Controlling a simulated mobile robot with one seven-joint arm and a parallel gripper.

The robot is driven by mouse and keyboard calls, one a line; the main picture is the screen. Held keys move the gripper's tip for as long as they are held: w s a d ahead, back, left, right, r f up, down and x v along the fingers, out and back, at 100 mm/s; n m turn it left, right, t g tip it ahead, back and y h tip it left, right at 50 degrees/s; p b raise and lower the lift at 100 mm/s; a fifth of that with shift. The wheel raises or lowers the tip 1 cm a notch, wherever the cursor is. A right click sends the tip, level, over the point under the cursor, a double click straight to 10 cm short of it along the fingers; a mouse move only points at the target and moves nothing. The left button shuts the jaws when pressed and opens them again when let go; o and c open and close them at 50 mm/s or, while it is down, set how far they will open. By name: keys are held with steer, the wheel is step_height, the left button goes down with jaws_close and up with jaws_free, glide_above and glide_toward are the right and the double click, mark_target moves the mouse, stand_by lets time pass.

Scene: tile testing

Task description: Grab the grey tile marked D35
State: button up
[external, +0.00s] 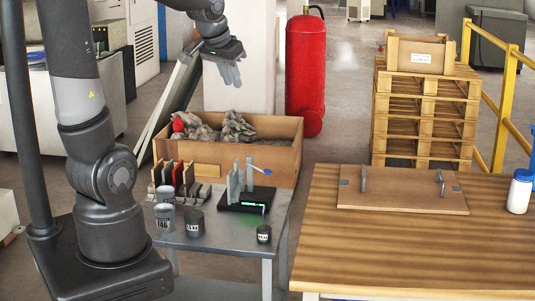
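Several upright tiles (179,174), red, beige and dark, stand in a rack on the small grey table (226,242). A grey tile marked D35 cannot be picked out; no such marking is readable at this size. Grey upright pieces (235,186) stand on a black device with a green light and a blue-tipped lever, right of the rack. My gripper (231,77) hangs high in the air, above and behind the rack and the wooden crate. Its grey fingers point down and touch nothing visible. Whether they are open or shut is unclear.
The wooden crate (262,163) behind the rack holds grey lumps and something red. Labelled cans (165,217) and a small dark jar (264,234) stand at the table's front. A wooden table (400,250) with a handled board (402,197) and white bottle (519,192) stands right.

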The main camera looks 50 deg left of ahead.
steer(key=w+a+f+n, duration=0.15)
steer(key=a+f, duration=0.25)
steer(key=a, duration=0.4)
steer(key=w+a+f+n+g+y, duration=0.1)
steer(key=w+a+f, duration=0.2)
steer(key=a+f, duration=0.35)
steer(key=w+a+f+n, duration=0.1)
steer(key=w+a+f, duration=0.15)
steer(key=a, duration=0.65)
steer(key=s+a+f+n, duration=0.1)
steer(key=s+a+f, duration=0.1)
steer(key=a+f, duration=0.4)
steer(key=s+a+f, duration=0.3)
steer(key=a+f, duration=0.3)
steer(key=a, duration=0.1)
steer(key=s+a+f+n, duration=0.1)
steer(key=s+a+f, duration=0.1)
steer(key=a+f, duration=0.4)
steer(key=shift+s+a+f+n+g, duration=0.2)
steer(key=shift+s+f+n+g, duration=0.1)
steer(key=shift+s+n, duration=0.1)
steer(key=shift+a+f, duration=0.15)
steer(key=shift+f, duration=0.15)
glide_above(169, 171)
steer(key=f, duration=0.4)
steer(key=shift+s+f, duration=0.3)
steer(key=shift+s, duration=0.1)
steer(key=shift+x, duration=2.65)
steer(key=shift+s+f, duration=0.15)
steer(key=shift+f, duration=0.2)
